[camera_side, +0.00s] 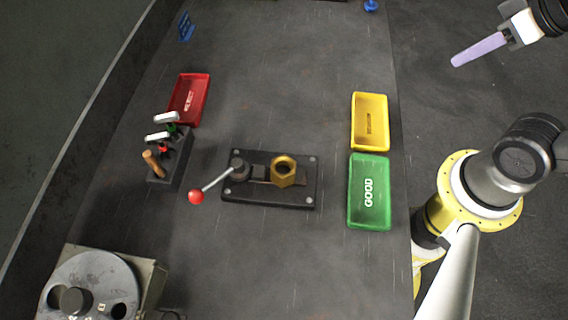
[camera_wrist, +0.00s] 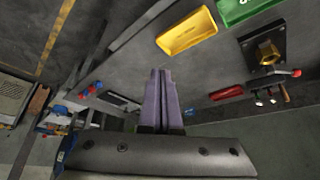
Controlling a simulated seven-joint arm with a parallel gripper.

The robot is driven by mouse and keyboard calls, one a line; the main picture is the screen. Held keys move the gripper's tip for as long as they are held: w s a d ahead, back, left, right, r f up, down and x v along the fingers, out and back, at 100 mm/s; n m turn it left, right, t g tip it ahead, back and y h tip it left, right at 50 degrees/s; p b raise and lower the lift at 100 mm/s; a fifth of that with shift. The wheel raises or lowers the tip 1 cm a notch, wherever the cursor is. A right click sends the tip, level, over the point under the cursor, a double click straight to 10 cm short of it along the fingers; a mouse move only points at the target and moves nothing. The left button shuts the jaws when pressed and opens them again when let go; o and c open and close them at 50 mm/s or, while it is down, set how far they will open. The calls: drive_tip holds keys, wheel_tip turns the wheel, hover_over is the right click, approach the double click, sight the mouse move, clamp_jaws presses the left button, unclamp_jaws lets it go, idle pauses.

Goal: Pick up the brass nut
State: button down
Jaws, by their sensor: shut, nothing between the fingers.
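The brass nut (camera_side: 284,171) is a gold-coloured hexagonal ring. It sits on the right part of a dark fixture plate (camera_side: 240,192) on the table in the side view. The nut also shows in the wrist view (camera_wrist: 268,54), small, at the upper right. My gripper (camera_side: 455,63) is at the upper right of the side view, out beyond the table's right edge and well away from the nut. Its purple fingers (camera_wrist: 161,75) are together in the wrist view, with nothing between them.
The fixture has a lever with a red ball (camera_side: 196,197). Yellow (camera_side: 356,122) and green GOOD (camera_side: 354,190) trays lie to its right. A red tray (camera_side: 204,88) and a tool rack (camera_side: 180,170) stand to the left. A round-topped machine (camera_side: 95,280) occupies the lower left.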

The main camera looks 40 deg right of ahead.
idle(0.3)
drive_tip(key=shift+c, duration=0.8)
unclamp_jaws()
